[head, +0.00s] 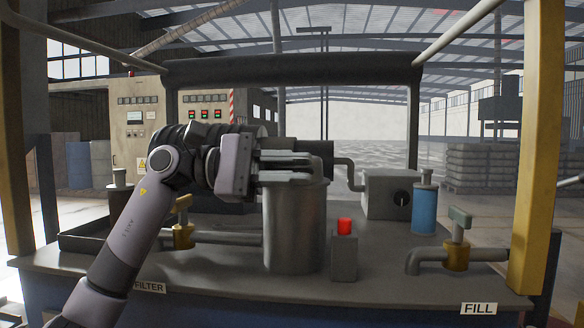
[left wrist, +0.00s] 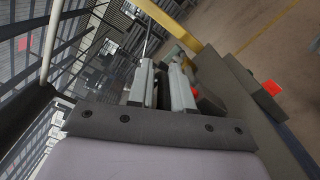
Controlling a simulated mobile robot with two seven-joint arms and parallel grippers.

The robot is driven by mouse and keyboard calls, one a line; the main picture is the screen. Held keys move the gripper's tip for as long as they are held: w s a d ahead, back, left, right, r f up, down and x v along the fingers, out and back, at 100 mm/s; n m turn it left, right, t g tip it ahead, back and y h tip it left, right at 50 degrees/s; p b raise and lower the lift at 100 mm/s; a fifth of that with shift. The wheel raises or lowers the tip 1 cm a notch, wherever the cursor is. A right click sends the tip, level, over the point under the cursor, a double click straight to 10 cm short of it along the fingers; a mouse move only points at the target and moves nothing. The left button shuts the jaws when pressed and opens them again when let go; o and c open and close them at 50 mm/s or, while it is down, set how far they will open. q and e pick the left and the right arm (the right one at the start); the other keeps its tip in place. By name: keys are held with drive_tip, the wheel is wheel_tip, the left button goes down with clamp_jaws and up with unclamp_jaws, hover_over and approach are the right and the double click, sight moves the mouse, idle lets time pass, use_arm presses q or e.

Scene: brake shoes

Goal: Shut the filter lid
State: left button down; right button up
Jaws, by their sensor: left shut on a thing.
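The filter is a grey metal canister (head: 294,230) standing upright on the bench in the middle of the head view. My left gripper (head: 288,168) reaches in from the left, with its fingers level across the canister's top. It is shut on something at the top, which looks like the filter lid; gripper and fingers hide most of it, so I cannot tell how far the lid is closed. In the left wrist view the fingers (left wrist: 163,88) are close together with a dark part between them. My right gripper is not in view.
A post with a red button (head: 344,227) stands just right of the canister. A grey box with a black knob (head: 390,193), a blue cylinder (head: 424,209) and a yellow valve (head: 456,255) are further right. Another yellow valve (head: 183,236) and pipe are left. The bench front (head: 240,285) is clear.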

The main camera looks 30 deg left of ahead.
use_arm(q)
drive_tip(key=shift+w+d+f, duration=0.1)
drive_tip(key=shift+d+f, duration=0.05)
drive_tip(key=shift+f, duration=0.45)
drive_tip(key=c, duration=1.2)
unclamp_jaws()
drive_tip(key=shift+o, duration=0.2)
drive_tip(key=shift+r, duration=0.1)
drive_tip(key=shift+a, duration=0.25)
drive_tip(key=shift+s+a, duration=0.2)
drive_tip(key=shift+a, duration=0.1)
drive_tip(key=v, duration=0.6)
drive_tip(key=shift+s+a, duration=0.1)
drive_tip(key=shift+s, duration=0.15)
